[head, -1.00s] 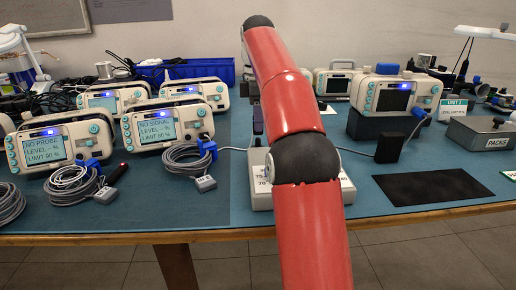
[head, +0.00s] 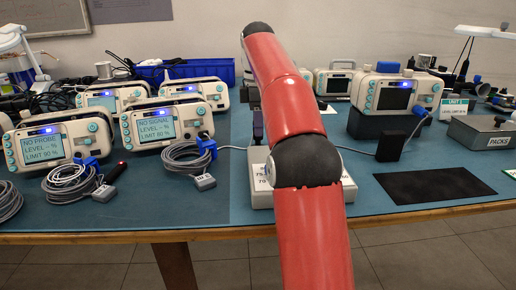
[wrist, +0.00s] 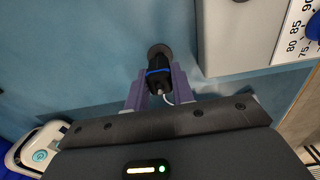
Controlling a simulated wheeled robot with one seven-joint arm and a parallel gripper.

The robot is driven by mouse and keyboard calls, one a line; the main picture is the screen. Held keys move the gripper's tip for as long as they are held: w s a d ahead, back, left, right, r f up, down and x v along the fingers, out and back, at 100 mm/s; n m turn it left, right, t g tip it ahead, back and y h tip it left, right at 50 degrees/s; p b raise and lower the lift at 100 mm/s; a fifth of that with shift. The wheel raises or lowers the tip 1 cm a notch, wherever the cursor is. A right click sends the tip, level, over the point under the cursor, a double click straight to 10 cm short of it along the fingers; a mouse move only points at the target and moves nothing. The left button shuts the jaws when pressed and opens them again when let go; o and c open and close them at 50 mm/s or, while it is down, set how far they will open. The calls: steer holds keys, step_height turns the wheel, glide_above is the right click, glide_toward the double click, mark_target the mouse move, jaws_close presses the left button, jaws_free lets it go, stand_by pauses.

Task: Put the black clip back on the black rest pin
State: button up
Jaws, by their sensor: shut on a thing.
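My gripper (wrist: 157,85) has two purple fingers shut on the black clip (wrist: 158,74), which has a blue band and a pale cable at its near end. In the wrist view, a round dark grey-brown piece (wrist: 158,50) shows just beyond the clip's far end; it may be the black rest pin. I cannot tell whether the clip touches it or sits on it. In the head view my red arm hides the clip and pin, and only a bit of purple shows beside the arm.
A white box with a dial scale (wrist: 240,35) stands close on the right in the wrist view. Several monitors, one reading NO SIGNAL (head: 168,128), stand left with coiled cables. A black block (head: 391,146) and dark mat (head: 433,186) lie right.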

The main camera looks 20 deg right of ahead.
steer(key=shift+f+b, duration=0.55)
steer(key=shift+f, duration=0.7)
stand_by(0.6)
steer(key=o, duration=1)
steer(key=shift+o, duration=0.2)
